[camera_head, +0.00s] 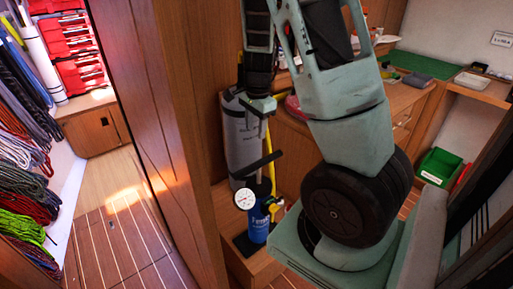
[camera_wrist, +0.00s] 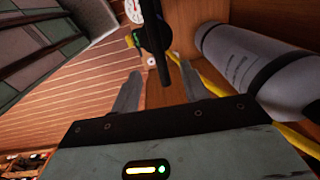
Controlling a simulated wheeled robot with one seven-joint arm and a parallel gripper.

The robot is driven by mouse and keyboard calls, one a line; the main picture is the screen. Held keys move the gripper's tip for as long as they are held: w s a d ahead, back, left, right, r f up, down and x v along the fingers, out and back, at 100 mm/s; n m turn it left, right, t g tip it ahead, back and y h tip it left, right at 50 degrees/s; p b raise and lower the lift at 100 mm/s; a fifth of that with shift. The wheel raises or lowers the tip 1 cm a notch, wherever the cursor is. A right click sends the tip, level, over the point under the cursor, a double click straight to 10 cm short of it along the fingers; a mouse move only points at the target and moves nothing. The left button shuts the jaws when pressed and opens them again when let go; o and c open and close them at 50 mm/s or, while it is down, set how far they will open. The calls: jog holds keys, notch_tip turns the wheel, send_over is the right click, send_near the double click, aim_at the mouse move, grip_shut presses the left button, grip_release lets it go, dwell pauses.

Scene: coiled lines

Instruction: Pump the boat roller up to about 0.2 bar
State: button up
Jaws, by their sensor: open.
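The pump (camera_head: 258,226) has a blue body with a black T-handle (camera_head: 257,166) on top and stands upright on a low wooden step. Its round white gauge (camera_head: 244,199) is at its left; the reading is too small to tell. The boat roller (camera_head: 241,136), a grey-white cylinder, stands upright behind the pump. A yellow hose (camera_head: 269,158) runs beside it. My gripper (camera_head: 258,114) is open and empty above the handle, with a gap between. In the wrist view, the handle (camera_wrist: 153,42) appears between the fingertips of my gripper (camera_wrist: 159,71); the roller (camera_wrist: 262,68) is at the right.
A wooden partition (camera_head: 165,110) stands left of the pump. Coiled lines (camera_head: 25,190) hang at the far left, with red boxes (camera_head: 75,50) behind. A counter with a green mat (camera_head: 425,66) and a green bin (camera_head: 438,166) are at the right. The striped floor (camera_head: 120,235) is clear.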

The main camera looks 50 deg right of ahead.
aim_at(254, 163)
notch_tip(254, 163, down, 16)
jog(key=g+p, duration=0.1)
jog(key=p, duration=0.3)
jog(key=g+p, duration=0.2)
jog(key=p, duration=0.3)
jog(key=shift+w+a+f+y, duration=0.1)
jog(key=shift+w+a+y, duration=0.05)
jog(key=shift+y, duration=0.15)
grip_shut()
